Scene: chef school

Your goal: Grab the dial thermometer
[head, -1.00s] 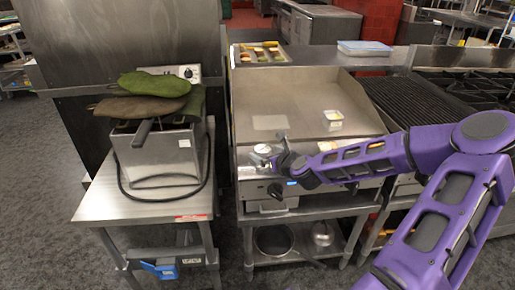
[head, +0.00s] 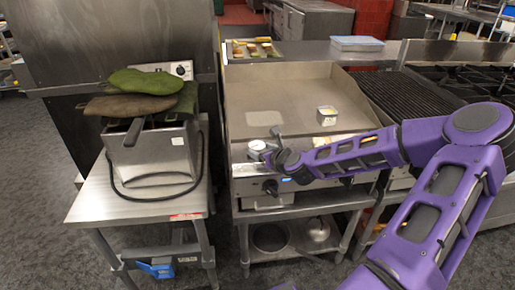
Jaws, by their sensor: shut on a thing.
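The dial thermometer (head: 257,146) shows as a small round white-faced dial at the front left edge of the griddle. My gripper (head: 269,155) is at the end of my purple arm, right beside the dial, and is shut on the thermometer. The fingers are small and dark in this view, and part of the thermometer is hidden by them.
The flat steel griddle (head: 285,95) has a small square container (head: 327,115) on it. A fryer (head: 155,155) with green and brown mitts (head: 145,90) stands on a steel table (head: 130,207) at left. A grill (head: 415,97) is at right. Pots sit on the shelf below.

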